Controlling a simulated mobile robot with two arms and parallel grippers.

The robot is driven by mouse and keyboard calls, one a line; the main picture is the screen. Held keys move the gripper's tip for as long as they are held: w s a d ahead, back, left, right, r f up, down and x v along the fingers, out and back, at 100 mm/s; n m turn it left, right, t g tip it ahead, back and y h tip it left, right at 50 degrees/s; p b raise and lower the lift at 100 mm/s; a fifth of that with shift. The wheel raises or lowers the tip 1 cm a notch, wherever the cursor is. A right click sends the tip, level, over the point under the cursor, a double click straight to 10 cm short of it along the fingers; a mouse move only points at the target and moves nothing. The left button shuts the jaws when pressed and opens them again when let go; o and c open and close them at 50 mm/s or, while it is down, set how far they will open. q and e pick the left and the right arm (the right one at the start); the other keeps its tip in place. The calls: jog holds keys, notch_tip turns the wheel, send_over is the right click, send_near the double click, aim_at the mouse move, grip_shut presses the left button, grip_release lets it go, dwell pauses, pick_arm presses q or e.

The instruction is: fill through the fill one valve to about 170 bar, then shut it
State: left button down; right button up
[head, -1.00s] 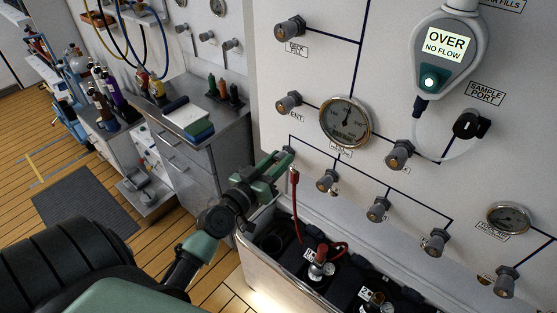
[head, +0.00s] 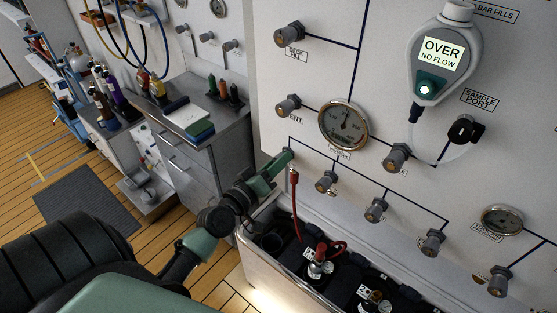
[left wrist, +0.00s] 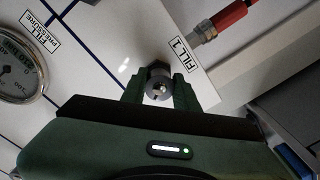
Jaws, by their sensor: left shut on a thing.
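The fill one valve (left wrist: 158,84) is a grey knob beside the "FILL 1" label (left wrist: 178,49) in the left wrist view. My left gripper (left wrist: 159,91) is shut on it, one green finger on each side. In the head view my left gripper (head: 284,160) reaches the panel's lower left and hides most of the knob. The gauge shows partly in the left wrist view (left wrist: 16,70). My right gripper is out of view.
A red hose (head: 294,205) hangs just right of my left gripper, down to a cylinder (head: 318,268) in the open bin (head: 262,275). More valve knobs (head: 326,181) line the panel to the right. A grey analyser (head: 439,62) reads "OVER NO FLOW".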

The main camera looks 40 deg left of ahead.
pick_arm(q)
jog(key=shift+n, duration=0.3)
jog(key=c, duration=1.1)
grip_release()
jog(key=shift+s, duration=0.25)
jog(key=shift+s+a+r+b, duration=0.1)
jog(key=shift+s+b, duration=0.6)
jog(key=shift+s, duration=1.15)
jog(key=shift+s+a+r+b, duration=0.1)
jog(key=shift+s+b, duration=0.6)
jog(key=shift+s, duration=1.15)
jog(key=shift+f, duration=0.1)
